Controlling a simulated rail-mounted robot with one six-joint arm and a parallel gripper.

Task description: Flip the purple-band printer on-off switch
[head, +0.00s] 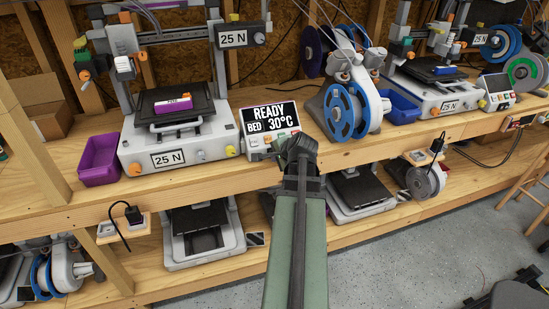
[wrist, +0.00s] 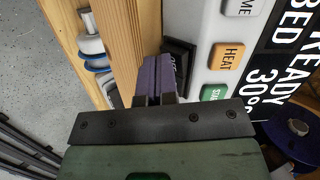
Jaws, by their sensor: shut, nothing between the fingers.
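The printer (head: 190,143) on the upper shelf carries a "25 N" label and a purple block (head: 173,103) on its bed; I cannot make out a purple band on it. Its control box (head: 270,122) reads READY, BED 30°C. In the wrist view, a black switch (wrist: 180,58) with partly hidden lettering sits at the box's edge, beside the HEAT button (wrist: 226,56). My gripper (wrist: 158,76) is shut and empty, its purplish fingertips close to the switch and overlapping part of it; I cannot tell whether they touch. In the head view my arm hides the box's lower right corner.
A purple bin (head: 99,160) stands left of the printer. A spool holder with blue reels (head: 342,110) stands right of the control box. Another printer (head: 440,95) is farther right. The wooden shelf edge (wrist: 147,40) runs close beside my fingers.

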